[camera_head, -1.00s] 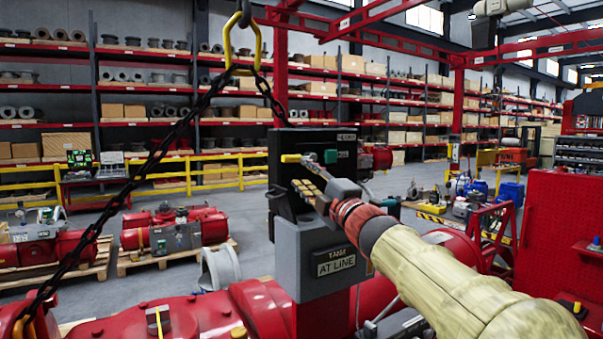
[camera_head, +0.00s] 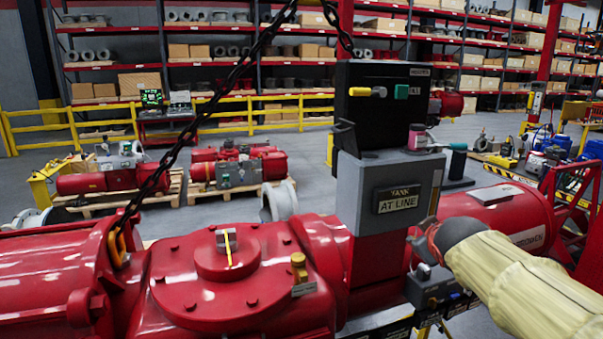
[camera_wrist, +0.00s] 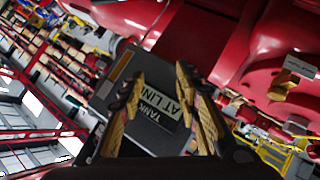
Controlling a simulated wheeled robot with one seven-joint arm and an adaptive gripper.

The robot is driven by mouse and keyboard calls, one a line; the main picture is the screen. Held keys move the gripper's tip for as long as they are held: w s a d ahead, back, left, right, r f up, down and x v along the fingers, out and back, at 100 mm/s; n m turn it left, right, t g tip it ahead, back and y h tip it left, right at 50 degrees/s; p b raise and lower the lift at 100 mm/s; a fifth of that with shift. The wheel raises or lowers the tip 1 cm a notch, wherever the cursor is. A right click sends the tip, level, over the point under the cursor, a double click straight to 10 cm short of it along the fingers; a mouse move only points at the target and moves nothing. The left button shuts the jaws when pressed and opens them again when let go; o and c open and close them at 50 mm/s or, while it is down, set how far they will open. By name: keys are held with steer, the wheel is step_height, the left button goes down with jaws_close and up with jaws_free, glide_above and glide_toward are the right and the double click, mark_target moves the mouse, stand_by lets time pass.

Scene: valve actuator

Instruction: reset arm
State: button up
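My arm (camera_head: 515,280) reaches in from the right in the camera_head view. My gripper (camera_wrist: 160,76) shows in the wrist view with its two ridged fingers apart and nothing between them. In the camera_head view my gripper is small and partly hidden, beside the lower right of the grey box. The black control box (camera_head: 372,125) has a yellow handle (camera_head: 367,92) and a green knob (camera_head: 401,92). The grey box (camera_head: 370,170) below it carries a "TANK AT LINE" plate (camera_head: 398,197), also seen in the wrist view (camera_wrist: 158,110) behind the fingers.
The large red actuator body (camera_head: 225,285) fills the foreground. A dark chain (camera_head: 215,100) hangs across the left. Red actuators on pallets (camera_head: 238,188), a yellow railing (camera_head: 210,117) and shelves stand behind. Small fittings (camera_head: 435,290) lie low under my arm.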

steer(key=s+a+f+m+g+y+b, duration=0.1)
steer(key=s+a+f+g, duration=0.1)
steer(key=s+f, duration=0.5)
steer(key=s+a+f+m+g+y+b, duration=0.1)
steer(key=s+a+f, duration=0.3)
steer(key=s, duration=1)
steer(key=s+a+f+m+g+y+b, duration=0.1)
steer(key=s+a+f+m+g+b, duration=0.2)
steer(key=s+f, duration=0.6)
steer(key=shift+s+a+f, duration=0.4)
steer(key=shift+s+a, duration=0.1)
steer(key=shift+s, duration=0.3)
steer(key=shift+c, duration=0.3)
